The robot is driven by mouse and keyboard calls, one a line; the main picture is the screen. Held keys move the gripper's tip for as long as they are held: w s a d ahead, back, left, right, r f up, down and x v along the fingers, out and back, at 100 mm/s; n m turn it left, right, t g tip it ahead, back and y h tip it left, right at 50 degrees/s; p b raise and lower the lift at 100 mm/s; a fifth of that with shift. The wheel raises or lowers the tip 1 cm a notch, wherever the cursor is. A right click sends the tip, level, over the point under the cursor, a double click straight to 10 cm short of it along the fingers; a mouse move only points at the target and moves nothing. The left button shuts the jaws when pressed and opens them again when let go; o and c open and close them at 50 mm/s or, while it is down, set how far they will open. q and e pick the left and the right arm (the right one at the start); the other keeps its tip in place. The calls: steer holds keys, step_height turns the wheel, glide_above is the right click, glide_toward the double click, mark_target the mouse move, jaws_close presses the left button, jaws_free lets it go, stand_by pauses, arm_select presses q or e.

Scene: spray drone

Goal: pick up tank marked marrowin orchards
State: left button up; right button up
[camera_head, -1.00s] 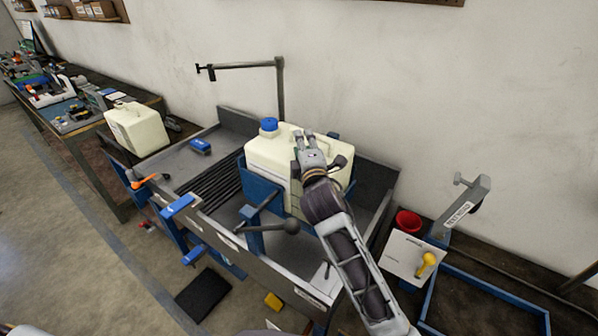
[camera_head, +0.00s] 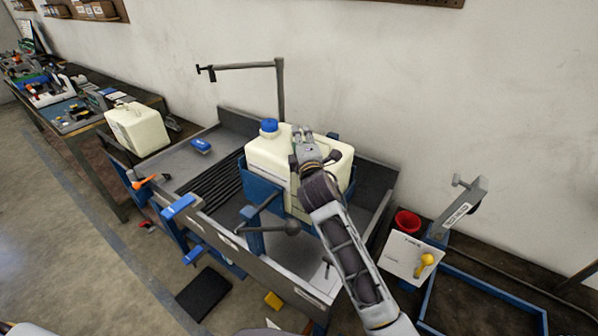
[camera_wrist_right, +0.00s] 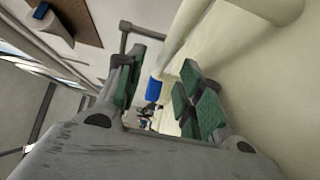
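A cream tank (camera_head: 268,158) with a blue cap (camera_head: 269,126) stands upright in a blue cradle (camera_head: 262,188) on the grey bench. No marking on it can be read. My right gripper (camera_head: 302,131) is at the top of this tank, beside its handle. In the right wrist view, the green-padded fingers (camera_wrist_right: 160,92) are apart, with a cream bar, seemingly the handle (camera_wrist_right: 178,38), running between or just beyond them. I cannot tell whether they touch it. A second cream tank (camera_head: 140,130) stands at the left, its marking also unreadable. My left gripper is out of view.
A thin dark post with a side arm (camera_head: 280,90) rises behind the tank. A ball-ended lever (camera_head: 291,228) sticks out in front. At the right are a red cup (camera_head: 407,221), a white panel with a yellow knob (camera_head: 427,260) and an empty blue frame (camera_head: 480,300).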

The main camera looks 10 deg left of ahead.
steer(key=shift+x, duration=1)
steer(key=shift+c, duration=0.2)
jaws_close()
steer(key=shift+r, duration=0.25)
